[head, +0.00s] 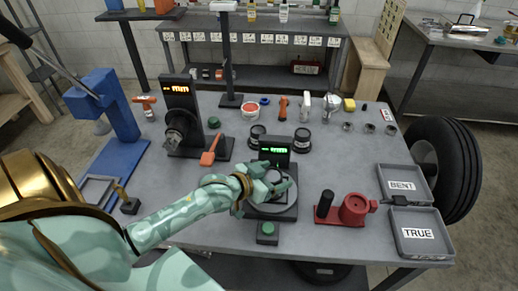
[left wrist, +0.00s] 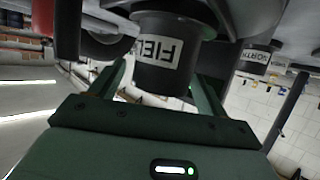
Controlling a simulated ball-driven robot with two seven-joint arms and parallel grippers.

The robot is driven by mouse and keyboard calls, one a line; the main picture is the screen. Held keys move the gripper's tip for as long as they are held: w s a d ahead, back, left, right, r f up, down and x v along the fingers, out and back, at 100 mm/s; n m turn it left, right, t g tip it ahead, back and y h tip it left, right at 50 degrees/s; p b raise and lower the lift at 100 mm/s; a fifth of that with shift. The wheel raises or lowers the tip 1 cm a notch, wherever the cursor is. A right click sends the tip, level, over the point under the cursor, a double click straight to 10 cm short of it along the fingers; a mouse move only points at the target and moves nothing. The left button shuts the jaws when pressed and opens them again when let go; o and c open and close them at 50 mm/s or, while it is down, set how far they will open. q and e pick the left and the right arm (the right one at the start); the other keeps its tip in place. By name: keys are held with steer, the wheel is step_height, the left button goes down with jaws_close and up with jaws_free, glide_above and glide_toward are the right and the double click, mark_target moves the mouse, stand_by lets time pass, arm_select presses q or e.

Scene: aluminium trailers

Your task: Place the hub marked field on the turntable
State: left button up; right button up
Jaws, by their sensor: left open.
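The hub marked FIELD (left wrist: 165,62) is a black cylinder with a white label, upside down in the left wrist view. It is close in front of my left gripper (left wrist: 160,88), between its spread fingers. In the head view my left gripper (head: 274,181) is open over the turntable (head: 271,210), a dark base with a pale round plate. The gripper hides most of the plate's middle and the hub there. The hub appears to be at the turntable, but I cannot tell how it is seated. My right gripper is out of view.
A hub marked NORTH (left wrist: 255,59) stands farther back; another dark hub (head: 302,141) is behind the turntable. A green-lit display (head: 274,150) rises at the turntable's back. A red fixture (head: 353,209) and trays marked BENT (head: 402,198) and TRUE (head: 419,247) are at right.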

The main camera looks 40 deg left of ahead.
arm_select(q)
steer(key=p+v, duration=0.2)
steer(key=v, duration=0.8)
steer(key=shift+s, duration=0.2)
